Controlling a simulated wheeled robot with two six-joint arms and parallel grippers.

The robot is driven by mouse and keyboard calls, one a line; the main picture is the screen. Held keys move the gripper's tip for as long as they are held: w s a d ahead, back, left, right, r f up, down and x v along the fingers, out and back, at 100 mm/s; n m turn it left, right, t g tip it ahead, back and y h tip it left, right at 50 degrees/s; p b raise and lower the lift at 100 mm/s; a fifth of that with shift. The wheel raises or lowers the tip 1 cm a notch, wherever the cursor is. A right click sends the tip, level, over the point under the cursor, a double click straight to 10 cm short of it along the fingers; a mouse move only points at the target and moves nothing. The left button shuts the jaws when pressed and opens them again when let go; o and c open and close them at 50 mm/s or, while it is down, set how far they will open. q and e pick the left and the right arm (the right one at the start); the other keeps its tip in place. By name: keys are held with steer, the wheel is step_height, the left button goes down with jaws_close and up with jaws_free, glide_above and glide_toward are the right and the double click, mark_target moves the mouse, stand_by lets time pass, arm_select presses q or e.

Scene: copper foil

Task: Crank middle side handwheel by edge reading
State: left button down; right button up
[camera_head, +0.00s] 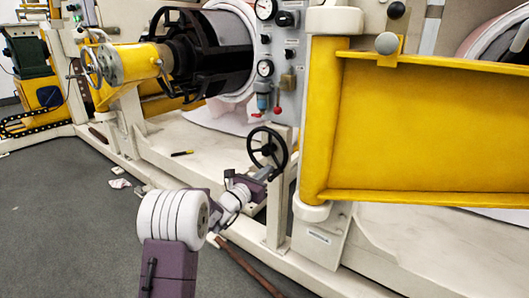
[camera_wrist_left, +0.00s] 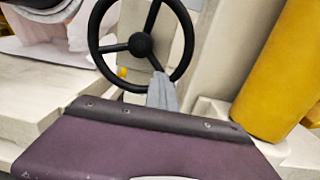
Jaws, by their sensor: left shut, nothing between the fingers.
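A black three-spoke handwheel (camera_head: 267,149) stands on a pale post near the middle of the head view. It also shows in the left wrist view (camera_wrist_left: 140,44), with its hub and rim facing me. My left gripper (camera_head: 274,168) is at the wheel's lower edge. In the left wrist view its grey fingers (camera_wrist_left: 160,77) are together and empty. They overlap the lower right of the rim and the end of a spoke; I cannot tell whether they touch it. My right gripper is not in view.
A large yellow panel (camera_head: 430,125) stands right of the wheel. A gauge panel (camera_head: 280,65) with red-knobbed valves rises behind it. A pale machine base (camera_head: 185,160) runs below. Another handwheel (camera_head: 92,68) is at the far left. Grey floor (camera_head: 60,225) is open at left.

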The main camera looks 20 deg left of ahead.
arm_select(q)
steer(key=shift+g+h, duration=0.3)
steer(key=shift+g, duration=0.2)
steer(key=shift+s+d+r+p, duration=0.25)
steer(key=shift+d+r+p, duration=0.5)
steer(key=shift+d+r, duration=0.2)
steer(key=shift+s+d+r+p, duration=0.25)
steer(key=shift+d+r+p, duration=0.45)
steer(key=shift+d+r, duration=0.2)
steer(key=shift+f+b, duration=0.4)
steer(key=shift+b, duration=0.3)
steer(key=shift+s+a+f, duration=0.15)
steer(key=shift+s, duration=0.25)
steer(key=b, duration=0.2)
glide_toward(285, 159)
steer(key=s, duration=0.4)
steer(key=shift+a+m, duration=0.2)
steer(key=shift+m, duration=0.1)
steer(key=shift+w+a, duration=0.1)
